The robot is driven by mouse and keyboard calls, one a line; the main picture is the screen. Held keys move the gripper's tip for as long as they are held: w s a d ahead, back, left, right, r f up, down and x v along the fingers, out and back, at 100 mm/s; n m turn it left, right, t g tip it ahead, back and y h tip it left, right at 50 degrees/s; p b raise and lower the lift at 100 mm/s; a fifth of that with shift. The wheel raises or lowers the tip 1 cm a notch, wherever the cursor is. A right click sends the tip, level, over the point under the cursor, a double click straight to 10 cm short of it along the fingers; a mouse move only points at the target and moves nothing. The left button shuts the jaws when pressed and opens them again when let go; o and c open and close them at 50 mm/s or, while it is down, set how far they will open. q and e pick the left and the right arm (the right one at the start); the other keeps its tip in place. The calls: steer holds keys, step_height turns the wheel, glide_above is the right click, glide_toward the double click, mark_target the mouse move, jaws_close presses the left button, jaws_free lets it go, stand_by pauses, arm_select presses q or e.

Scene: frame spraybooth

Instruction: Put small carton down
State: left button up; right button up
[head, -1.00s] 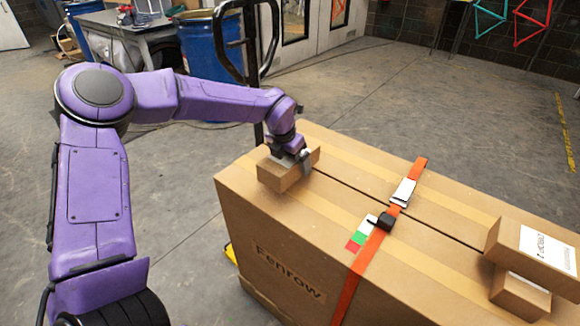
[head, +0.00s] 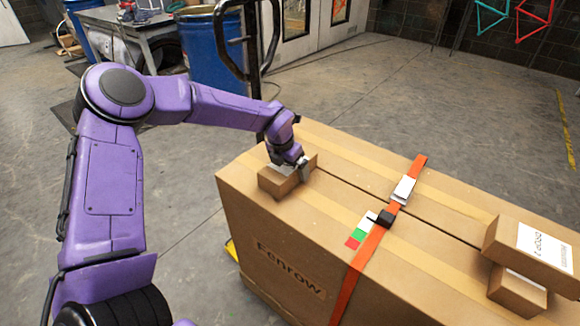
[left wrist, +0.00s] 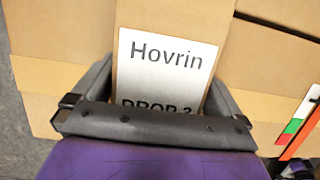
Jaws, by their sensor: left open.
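The small carton (head: 275,184) sits flat on top of the large Fenrow carton (head: 250,215), near its left end. In the left wrist view the small carton (left wrist: 172,18) bears a white label (left wrist: 165,75) reading "Hovrin" and part of a second line, cut off by the gripper. My left gripper (head: 291,170) is open at the small carton, coming from above. In the left wrist view its fingers (left wrist: 158,88) stand on either side of the label. Whether they still touch the carton's sides I cannot tell. My right gripper is not in view.
An orange strap (head: 350,280) with a buckle crosses the large carton. Two small cartons are stacked at its right end, the upper one (head: 500,242) labelled, the lower one (head: 515,293) partly covered. A pallet-jack handle (head: 250,60) and blue drum (head: 200,50) stand behind.

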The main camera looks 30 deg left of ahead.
arm_select(q)
steer(key=v, duration=1.1)
steer(key=shift+s+r, duration=0.15)
steer(key=shift+r, duration=0.2)
